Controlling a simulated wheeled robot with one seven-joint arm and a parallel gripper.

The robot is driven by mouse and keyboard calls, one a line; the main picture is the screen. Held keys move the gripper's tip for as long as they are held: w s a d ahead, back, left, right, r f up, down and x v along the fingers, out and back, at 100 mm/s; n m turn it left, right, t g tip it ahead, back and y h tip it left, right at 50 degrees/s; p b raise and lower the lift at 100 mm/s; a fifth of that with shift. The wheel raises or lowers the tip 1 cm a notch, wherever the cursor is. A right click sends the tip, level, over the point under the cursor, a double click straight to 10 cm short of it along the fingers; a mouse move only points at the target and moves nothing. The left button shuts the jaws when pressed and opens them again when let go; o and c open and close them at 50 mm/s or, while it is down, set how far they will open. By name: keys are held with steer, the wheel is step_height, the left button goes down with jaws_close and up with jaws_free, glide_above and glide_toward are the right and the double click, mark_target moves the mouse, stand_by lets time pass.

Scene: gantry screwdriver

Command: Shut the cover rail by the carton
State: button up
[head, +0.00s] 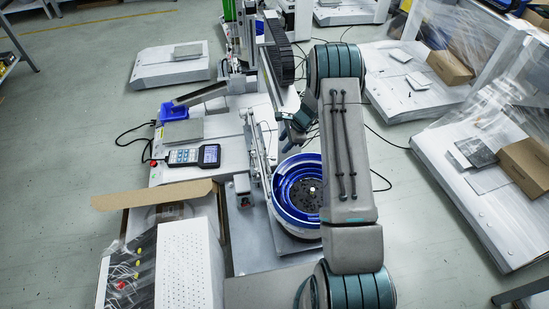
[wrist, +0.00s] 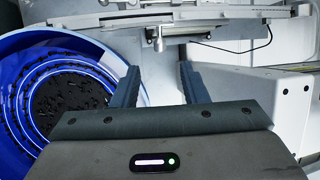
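A long silver rail (head: 257,150), which looks like the cover rail, runs along the left side of the blue bowl feeder in the head view. In the wrist view the silver rail (wrist: 215,17) crosses the top of the picture, with a small metal post (wrist: 158,42) below it. I cannot tell how far the rail is open. The carton (head: 150,196) has a brown flap raised and stands front left of the rail. My gripper (wrist: 157,76) is open and empty, its two dark fingers pointing toward the post, apart from it.
The blue bowl feeder (head: 283,205) holds dark small parts and lies close to the left finger in the wrist view. A white housing (wrist: 248,90) stands right of the fingers. A handheld meter (head: 194,156) and blue bin (head: 172,111) lie on the bench left of the rail.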

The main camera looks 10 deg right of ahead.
mark_target(273, 157)
steer(key=b+x, duration=0.2)
steer(key=x, duration=0.8)
steer(key=shift+r, duration=0.1)
steer(key=shift+c, duration=0.3)
jaws_close()
